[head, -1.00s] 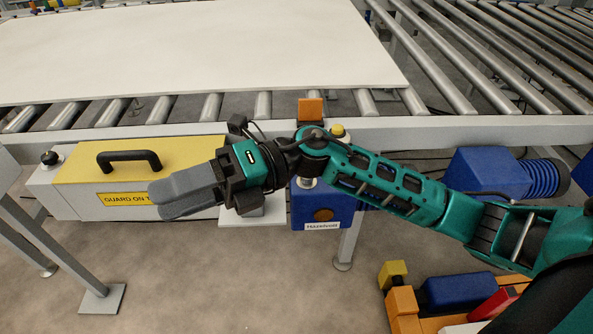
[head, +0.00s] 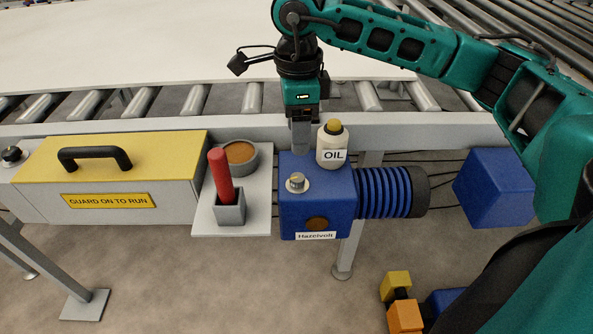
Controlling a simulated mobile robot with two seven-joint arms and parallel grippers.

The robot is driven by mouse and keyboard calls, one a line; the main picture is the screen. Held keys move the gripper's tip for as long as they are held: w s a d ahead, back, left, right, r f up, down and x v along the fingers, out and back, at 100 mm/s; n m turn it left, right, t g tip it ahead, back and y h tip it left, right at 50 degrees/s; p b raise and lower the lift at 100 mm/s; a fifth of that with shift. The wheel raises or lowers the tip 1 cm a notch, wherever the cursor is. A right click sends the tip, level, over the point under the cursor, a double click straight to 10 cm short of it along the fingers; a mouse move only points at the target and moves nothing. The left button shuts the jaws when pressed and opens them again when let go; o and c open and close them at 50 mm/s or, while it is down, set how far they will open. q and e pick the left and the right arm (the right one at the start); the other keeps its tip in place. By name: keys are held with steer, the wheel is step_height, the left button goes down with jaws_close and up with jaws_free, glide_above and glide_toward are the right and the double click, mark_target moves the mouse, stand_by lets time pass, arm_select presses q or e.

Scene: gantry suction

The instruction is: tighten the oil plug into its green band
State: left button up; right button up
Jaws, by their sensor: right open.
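The oil plug (head: 297,182) appears to be the round silver cap on top of the blue pump housing (head: 317,195). I cannot make out a green band around it at this size. My right gripper (head: 301,148) points straight down at the housing's back edge, behind the plug and apart from it. Its fingers show edge-on, open, with nothing visible between them. My left gripper is not in view.
A white OIL bottle (head: 332,146) stands close to the right gripper. A tray (head: 205,222) at left holds a red-handled tool (head: 220,175) in a grey holder and a round brown-filled dish (head: 240,158). A yellow-topped guard box (head: 110,165) stands further left.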

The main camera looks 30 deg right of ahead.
mark_target(298, 176)
step_height(298, 176, down, 11)
steer(key=shift+r+b, duration=0.15)
steer(key=shift+b, duration=0.65)
steer(key=c, duration=1.1)
steer(key=shift+o, duration=0.2)
steer(key=shift+r+m, duration=0.1)
steer(key=shift+m, duration=2.9)
